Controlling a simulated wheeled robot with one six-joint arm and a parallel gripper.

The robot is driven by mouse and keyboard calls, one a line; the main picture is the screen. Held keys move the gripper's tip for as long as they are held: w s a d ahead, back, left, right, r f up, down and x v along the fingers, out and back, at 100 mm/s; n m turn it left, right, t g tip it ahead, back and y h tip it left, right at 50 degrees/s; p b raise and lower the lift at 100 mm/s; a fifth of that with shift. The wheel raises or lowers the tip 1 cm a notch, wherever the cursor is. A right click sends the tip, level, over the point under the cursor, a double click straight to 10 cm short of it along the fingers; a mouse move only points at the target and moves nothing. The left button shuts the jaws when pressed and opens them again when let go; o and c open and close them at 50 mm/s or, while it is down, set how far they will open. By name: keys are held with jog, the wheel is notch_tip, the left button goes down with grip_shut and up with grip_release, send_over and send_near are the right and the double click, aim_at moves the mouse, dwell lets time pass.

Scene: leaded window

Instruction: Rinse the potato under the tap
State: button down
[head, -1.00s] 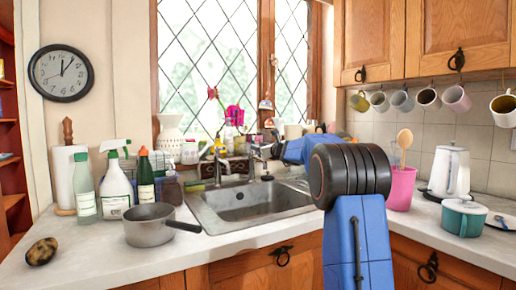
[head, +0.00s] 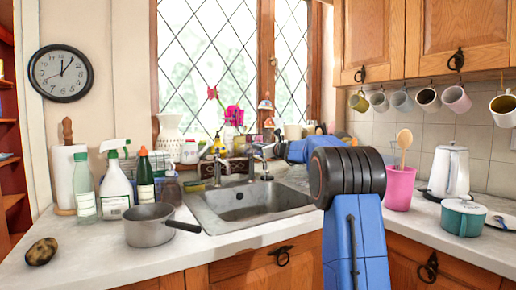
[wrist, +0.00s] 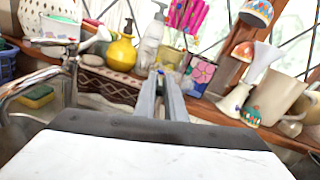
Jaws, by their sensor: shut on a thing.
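The potato (head: 41,251), brown and mottled, lies on the counter at the far left, well away from my gripper. The metal tap (head: 218,165) stands at the back of the sink (head: 245,203); no water stream can be made out. In the wrist view the tap (wrist: 70,85) is at the left, with a pale handle on top. My gripper (wrist: 166,76) reaches over the back of the sink, its two grey fingers close together. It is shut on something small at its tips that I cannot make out.
A grey saucepan (head: 150,227) stands on the counter left of the sink, with several bottles behind it. A pink cup with a wooden spoon (head: 399,188) stands at the right. The windowsill is crowded; a yellow bottle (wrist: 121,53) stands beyond my fingers.

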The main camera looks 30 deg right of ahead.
jog(key=shift+w+d+n+g+y, duration=0.1)
jog(key=shift+d+n+g+y, duration=0.2)
jog(key=shift+n+y, duration=0.4)
jog(key=shift+d+n+g+y, duration=0.1)
jog(key=shift+d+n+y, duration=0.3)
jog(key=shift+y, duration=0.5)
jog(key=c, duration=1.8)
grip_release()
jog(key=v, duration=1.7)
jog(key=shift+d, duration=0.1)
